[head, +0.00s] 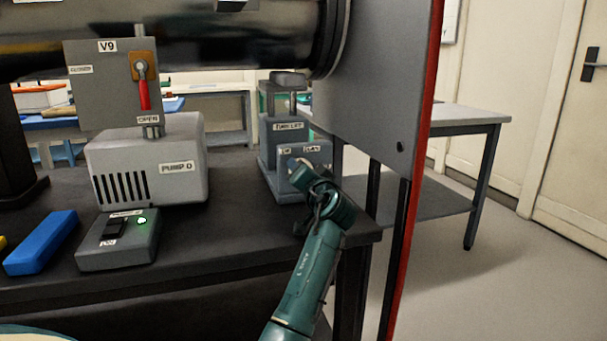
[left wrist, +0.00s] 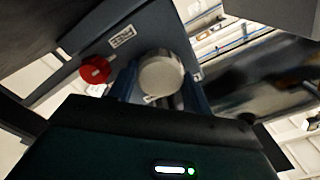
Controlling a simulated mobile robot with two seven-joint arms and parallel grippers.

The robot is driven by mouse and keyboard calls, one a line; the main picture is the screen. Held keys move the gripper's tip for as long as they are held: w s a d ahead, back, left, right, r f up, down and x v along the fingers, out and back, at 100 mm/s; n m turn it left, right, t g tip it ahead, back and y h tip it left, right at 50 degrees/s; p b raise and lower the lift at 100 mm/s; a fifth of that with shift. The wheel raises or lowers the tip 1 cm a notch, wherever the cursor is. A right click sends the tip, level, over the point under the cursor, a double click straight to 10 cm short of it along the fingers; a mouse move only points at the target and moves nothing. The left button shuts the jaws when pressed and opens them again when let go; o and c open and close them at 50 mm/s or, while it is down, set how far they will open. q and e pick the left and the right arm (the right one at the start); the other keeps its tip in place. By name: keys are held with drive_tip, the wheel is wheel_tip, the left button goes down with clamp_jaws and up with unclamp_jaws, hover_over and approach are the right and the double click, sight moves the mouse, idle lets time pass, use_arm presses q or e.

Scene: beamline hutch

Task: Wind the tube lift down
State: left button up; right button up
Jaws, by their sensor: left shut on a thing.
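The tube lift (head: 268,140) is a blue-grey box at the back right of the black bench. Its top pad (head: 287,78) stands raised on posts just under the dark tube (head: 170,40); I cannot tell whether they touch. My left gripper (head: 303,168) is at the lift's front face and hides part of it. In the left wrist view its two blue fingers are shut on a pale round knob (left wrist: 161,75) in front of the lift (left wrist: 150,35). A red round knob (left wrist: 95,70) sits to the left, clear of the fingers. My right gripper is not in view.
Pump 0 (head: 150,165) and a switch box (head: 118,245) with a green light stand left of the lift, near a blue block (head: 42,242). Valve panel V9 (head: 100,85) is above the pump. A red-edged grey panel (head: 385,90) rises close to the right of my arm.

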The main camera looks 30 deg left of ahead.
use_arm(q)
drive_tip(key=shift+c, duration=1.2)
